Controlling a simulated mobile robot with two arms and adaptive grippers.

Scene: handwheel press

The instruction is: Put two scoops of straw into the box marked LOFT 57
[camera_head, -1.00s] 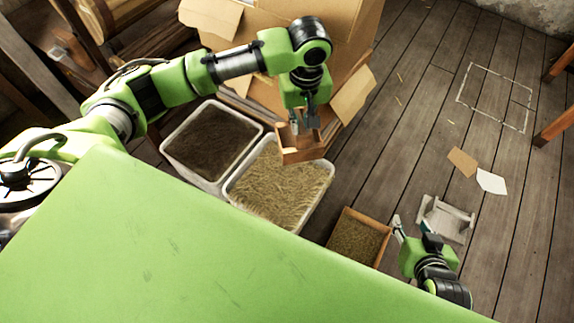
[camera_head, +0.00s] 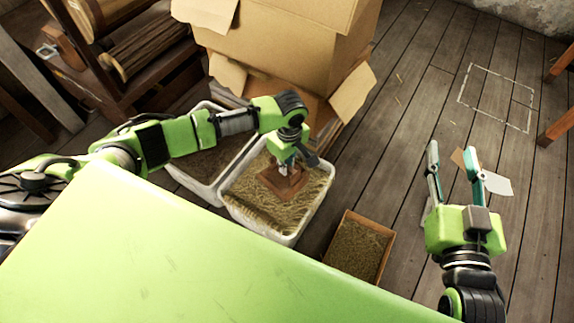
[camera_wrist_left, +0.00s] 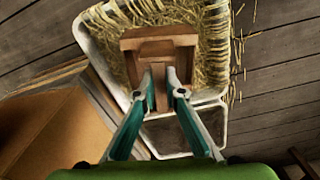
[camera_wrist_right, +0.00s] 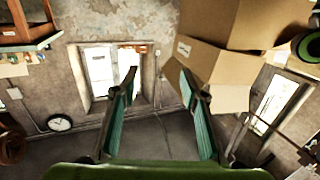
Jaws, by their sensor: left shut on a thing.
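A small wooden scoop (camera_head: 282,183) lies down in the straw (camera_head: 312,190) inside a white bin. In the left wrist view the scoop (camera_wrist_left: 160,40) is against the straw (camera_wrist_left: 212,65). My left gripper (camera_head: 288,166) is shut on the scoop's handle, which shows between its fingers in the left wrist view (camera_wrist_left: 161,82). How much straw is in the scoop is unclear. My right gripper (camera_head: 452,150) is open, empty and raised at the right. Cardboard boxes (camera_head: 275,45) with open flaps stand behind the bin. I cannot read LOFT 57 on any of them.
A second white bin with dark contents (camera_head: 198,168) stands left of the straw. A wooden tray of greenish-brown bits (camera_head: 357,250) lies on the floor to the right. A white taped outline (camera_head: 497,98) marks bare floor. A wooden shelf (camera_head: 130,60) stands at back left.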

